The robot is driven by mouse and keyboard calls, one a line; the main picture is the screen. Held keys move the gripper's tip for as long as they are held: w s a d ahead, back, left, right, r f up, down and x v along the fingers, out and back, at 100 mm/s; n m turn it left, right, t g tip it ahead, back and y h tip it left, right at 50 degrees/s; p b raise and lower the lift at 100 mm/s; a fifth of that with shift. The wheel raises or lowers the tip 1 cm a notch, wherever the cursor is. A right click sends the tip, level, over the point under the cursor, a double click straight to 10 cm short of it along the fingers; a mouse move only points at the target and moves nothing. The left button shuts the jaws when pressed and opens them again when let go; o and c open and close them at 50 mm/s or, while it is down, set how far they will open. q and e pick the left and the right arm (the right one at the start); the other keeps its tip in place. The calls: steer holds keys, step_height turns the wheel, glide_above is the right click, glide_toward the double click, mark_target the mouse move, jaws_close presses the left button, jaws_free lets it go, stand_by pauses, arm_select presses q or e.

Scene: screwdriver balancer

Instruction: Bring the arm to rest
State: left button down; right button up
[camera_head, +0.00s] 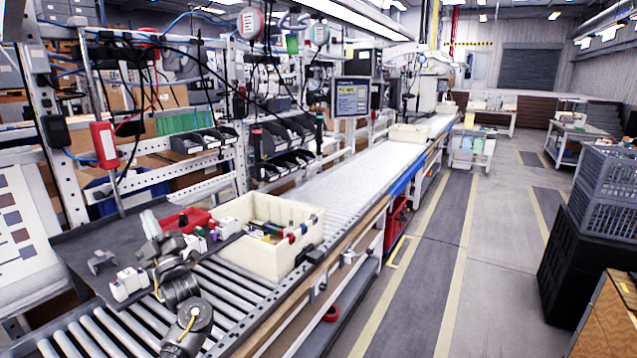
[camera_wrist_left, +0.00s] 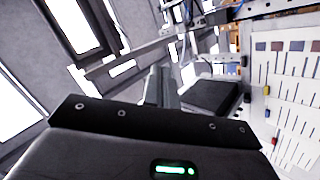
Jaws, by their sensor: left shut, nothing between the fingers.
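My left arm comes up from the bottom of the head view, over the near end of the roller conveyor. Its left gripper (camera_head: 151,224) points upward above the dark side tray, left of the cream bin. It is shut and holds nothing. The fingertips are small in the head view. In the left wrist view the dark gripper body with a green light fills the bottom, and the view beyond is tilted. My right gripper is not in view.
A cream bin (camera_head: 262,262) of mixed parts stands on the roller conveyor (camera_head: 120,325). A red bin (camera_head: 186,219) and a grey bracket (camera_head: 101,262) are on the dark tray (camera_head: 85,240). Cables and a red holder (camera_head: 104,145) hang at the rack. The aisle (camera_head: 425,260) at right is clear.

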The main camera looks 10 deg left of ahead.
arm_select(q)
steer(key=w+d+f+m+t+h, duration=0.3)
steer(key=w+d+f+m+h, duration=0.4)
steer(key=m+h, duration=0.45)
steer(key=w+d+f+m+t+h, duration=0.3)
steer(key=w+d+f+m+h, duration=0.2)
steer(key=w+d+m+h, duration=0.65)
steer(key=s+f+m+g+b, duration=0.1)
steer(key=s+f+g, duration=0.3)
steer(key=f, duration=1.1)
steer(key=s+f+m+g, duration=0.1)
steer(key=s+f, duration=0.6)
steer(key=f, duration=0.7)
steer(key=s+d+f+g+b, duration=0.1)
steer(key=s+d+f+g, duration=0.2)
steer(key=s+f, duration=1.1)
steer(key=s+d+f+g+b, duration=0.1)
steer(key=s+d+f+g, duration=0.25)
steer(key=s+f, duration=1.05)
steer(key=s+d+f+g, duration=0.1)
steer(key=s+f, duration=0.3)
steer(key=s, duration=0.7)
steer(key=s+d+f+g+b, duration=0.1)
steer(key=s+f, duration=0.4)
steer(key=s, duration=0.6)
steer(key=s+d+f+g, duration=0.3)
steer(key=s+f+g, duration=0.1)
steer(key=s, duration=0.8)
steer(key=shift+f+n, duration=0.4)
steer(key=shift+f, duration=0.2)
